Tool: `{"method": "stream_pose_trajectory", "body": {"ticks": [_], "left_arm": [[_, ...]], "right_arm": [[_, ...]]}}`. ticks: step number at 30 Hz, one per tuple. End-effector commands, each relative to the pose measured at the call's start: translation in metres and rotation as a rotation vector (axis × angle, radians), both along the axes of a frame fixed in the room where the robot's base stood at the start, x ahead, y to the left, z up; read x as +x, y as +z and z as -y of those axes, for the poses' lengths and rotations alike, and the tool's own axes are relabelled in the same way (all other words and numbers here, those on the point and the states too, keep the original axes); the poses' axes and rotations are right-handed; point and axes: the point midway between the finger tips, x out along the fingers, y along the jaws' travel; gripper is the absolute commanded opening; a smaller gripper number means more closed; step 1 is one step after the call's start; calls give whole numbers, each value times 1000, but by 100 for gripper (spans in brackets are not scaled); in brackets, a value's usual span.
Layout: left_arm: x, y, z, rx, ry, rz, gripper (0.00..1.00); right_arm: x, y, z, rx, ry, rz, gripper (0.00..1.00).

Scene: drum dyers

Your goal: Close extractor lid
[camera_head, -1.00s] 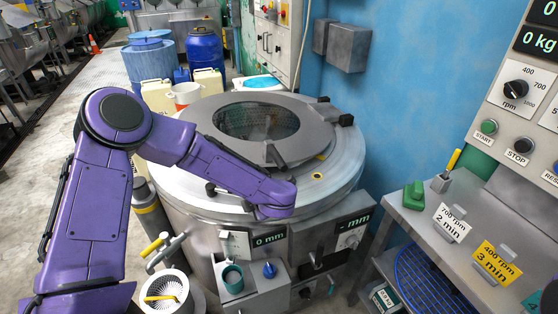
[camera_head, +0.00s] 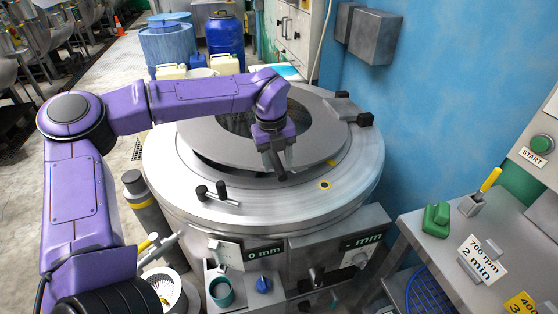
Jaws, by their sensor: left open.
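The extractor (camera_head: 345,200) is a round steel drum machine in the middle of the head view. Its grey ring-shaped lid (camera_head: 325,135) has a dark mesh window and lies over the drum top, with a hinge at the back right. A dark gap shows under the lid's front left edge, so it looks slightly raised. My left gripper (camera_head: 275,160) points down at the lid's front edge, in front of the window. It is open, and it hides the lid's front handle; I cannot tell whether it touches it. My right gripper is out of view.
A black T-handled clamp (camera_head: 212,193) sits on the extractor's front left rim. Displays and a blue knob (camera_head: 263,285) are on its front. A metal side table (camera_head: 430,250) with a green block (camera_head: 436,218) stands right. Blue barrels (camera_head: 225,40) stand behind.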

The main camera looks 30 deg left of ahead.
Motion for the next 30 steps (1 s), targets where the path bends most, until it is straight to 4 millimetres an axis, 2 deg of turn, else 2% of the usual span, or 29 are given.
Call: {"method": "stream_pose_trajectory", "body": {"ticks": [4,11,16,23,30], "left_arm": [[1,-12,2,1,-3,-1,52],[2,-13,3,1,-5,1,52],[2,-13,3,2,-5,0,0],[1,-20,2,2,-5,0,0],[-6,-65,-4,2,-4,-3,0]], "right_arm": [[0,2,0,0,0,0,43],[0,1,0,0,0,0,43],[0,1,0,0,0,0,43],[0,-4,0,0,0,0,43],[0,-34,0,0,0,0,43]]}}
